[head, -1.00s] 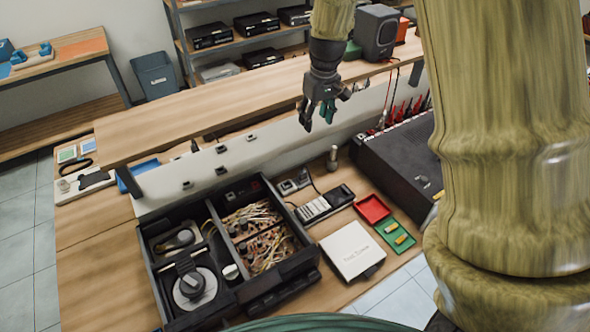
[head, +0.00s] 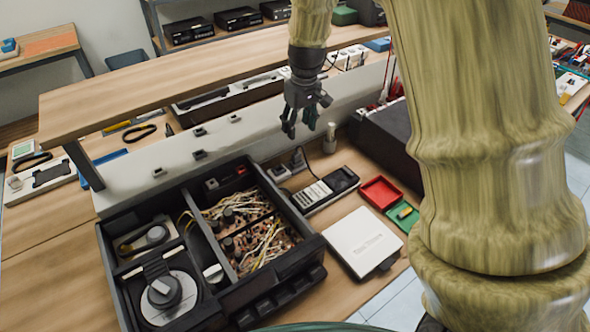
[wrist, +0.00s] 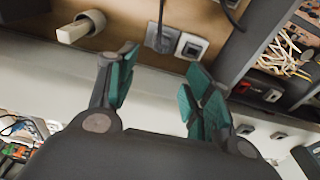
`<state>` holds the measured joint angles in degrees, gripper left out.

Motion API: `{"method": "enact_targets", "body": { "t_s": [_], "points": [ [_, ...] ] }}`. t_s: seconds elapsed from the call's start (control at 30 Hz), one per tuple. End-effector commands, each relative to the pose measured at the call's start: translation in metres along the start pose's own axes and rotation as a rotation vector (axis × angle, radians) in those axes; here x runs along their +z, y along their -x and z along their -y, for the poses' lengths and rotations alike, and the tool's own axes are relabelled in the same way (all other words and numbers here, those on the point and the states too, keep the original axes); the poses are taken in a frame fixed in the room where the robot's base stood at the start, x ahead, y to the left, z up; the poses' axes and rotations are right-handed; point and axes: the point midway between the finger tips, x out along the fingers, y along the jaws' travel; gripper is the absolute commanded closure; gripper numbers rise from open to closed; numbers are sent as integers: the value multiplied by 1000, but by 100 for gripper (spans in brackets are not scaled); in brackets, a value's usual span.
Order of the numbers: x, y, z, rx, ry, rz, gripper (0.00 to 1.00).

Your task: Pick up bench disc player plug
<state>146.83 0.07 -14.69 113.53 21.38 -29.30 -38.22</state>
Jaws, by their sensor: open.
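The plug, a small grey block with a dark cord, stands on the bench behind the open disc player; it shows in the head view (head: 298,160) and at the top centre of the wrist view (wrist: 159,38). A square socket piece (head: 278,173) sits right beside it, also in the wrist view (wrist: 190,46). The disc player (head: 205,255) is an open black case with a disc and tangled wires. My gripper (head: 300,124) is open and empty, above the bench near the plug. In the wrist view its teal fingertips (wrist: 160,80) are spread, with the plug beyond them.
A pale stub-shaped post (head: 329,138) stands right of the plug. A calculator-like meter (head: 325,189), red tray (head: 381,193) and white box (head: 362,242) lie in front. A raised shelf (head: 190,75) and white back panel (head: 225,140) run behind. A black unit (head: 385,140) stands right.

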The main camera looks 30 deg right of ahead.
Motion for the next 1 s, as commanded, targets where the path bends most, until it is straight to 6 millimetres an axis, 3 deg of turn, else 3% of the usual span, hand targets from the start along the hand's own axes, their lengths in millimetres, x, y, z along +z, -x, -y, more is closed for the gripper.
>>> {"method": "enact_targets", "body": {
  "t_s": [0.03, 0.27, 0.6, 1.0],
  "points": [
    [1, -10, 0, 0, 0, -1, 49],
    [2, -21, -1, 0, -1, 1, 49],
    [3, -61, -1, 0, -3, 1, 49],
    [4, -84, 0, 0, -2, 2, 49]
  ]
}}
